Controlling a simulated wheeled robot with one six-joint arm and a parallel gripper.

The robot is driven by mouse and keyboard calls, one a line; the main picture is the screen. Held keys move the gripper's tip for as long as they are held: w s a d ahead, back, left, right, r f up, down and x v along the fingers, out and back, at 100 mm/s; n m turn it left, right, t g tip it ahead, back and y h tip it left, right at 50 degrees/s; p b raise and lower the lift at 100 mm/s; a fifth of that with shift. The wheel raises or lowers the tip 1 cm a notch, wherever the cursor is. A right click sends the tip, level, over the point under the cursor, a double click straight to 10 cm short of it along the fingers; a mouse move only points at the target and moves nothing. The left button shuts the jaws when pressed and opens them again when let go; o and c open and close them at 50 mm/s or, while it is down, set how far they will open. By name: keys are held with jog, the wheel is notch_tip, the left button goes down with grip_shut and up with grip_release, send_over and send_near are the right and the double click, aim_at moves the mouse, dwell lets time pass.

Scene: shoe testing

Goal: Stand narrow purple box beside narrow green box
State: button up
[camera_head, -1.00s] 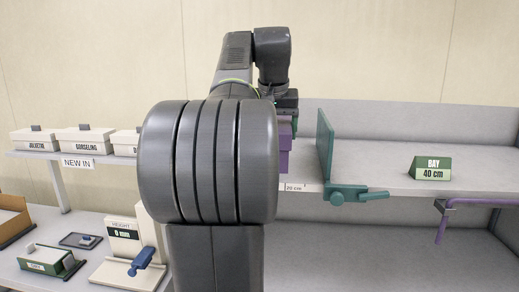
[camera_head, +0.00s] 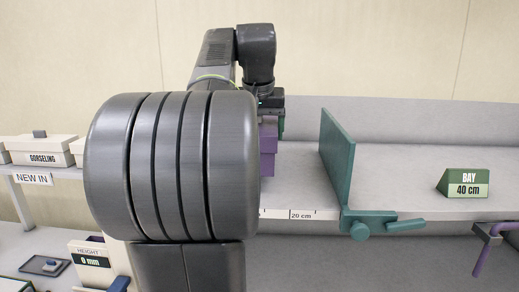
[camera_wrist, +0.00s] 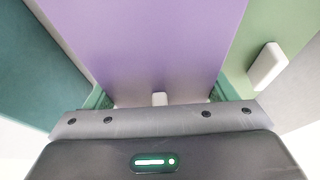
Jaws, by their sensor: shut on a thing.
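The narrow purple box (camera_head: 267,147) shows in the head view just right of my arm, at shelf level; my arm hides much of it. In the wrist view the purple box (camera_wrist: 145,45) fills the middle, with a small pale tab at its near edge. My gripper (camera_wrist: 157,98) is shut on it, with a green-edged finger at each side. The narrow green box (camera_wrist: 268,50), with a white tab, is right beside the purple box in the wrist view. It is hidden in the head view. Whether the purple box rests on the shelf I cannot tell.
A teal divider (camera_head: 336,158) stands right of the purple box with a gap; it shows at left in the wrist view (camera_wrist: 35,70). A green "BAY 40 cm" sign (camera_head: 463,184) stands on clear shelf farther right. A "GORSELING" box (camera_head: 48,152) sits on the left shelf.

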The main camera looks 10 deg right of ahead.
aim_at(260, 133)
jog(key=shift+f, duration=2.15)
jog(key=shift+f, duration=0.15)
jog(key=o, duration=0.9)
jog(key=v, duration=1.2)
